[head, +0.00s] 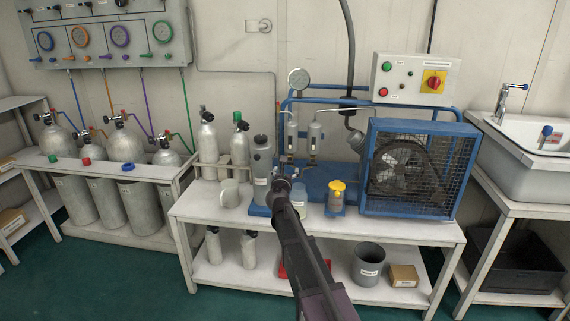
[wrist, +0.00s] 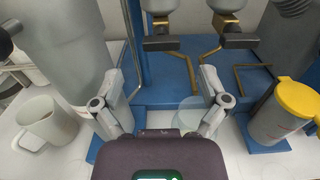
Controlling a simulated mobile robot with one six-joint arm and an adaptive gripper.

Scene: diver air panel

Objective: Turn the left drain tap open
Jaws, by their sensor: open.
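The left drain tap (wrist: 162,42) shows in the wrist view as a dark handle on a brass fitting, below the left grey filter cylinder (head: 292,133). A similar right tap (wrist: 238,40) sits to its right. A bent brass pipe hangs from each. My gripper (wrist: 161,102) is open and empty, its two fingers spread wide. The left tap lies ahead of it, between the lines of the fingers, and looks apart from them. In the head view my gripper (head: 283,184) is in front of the blue compressor base, and my arm hides part of the area below the filters.
A grey cylinder (wrist: 65,50) and a white mug (wrist: 45,124) stand left of my gripper. A clear jar (wrist: 190,117) is partly behind the right finger. A yellow-lidded container (wrist: 285,112) stands at the right. The fan cage (head: 418,168) is further right.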

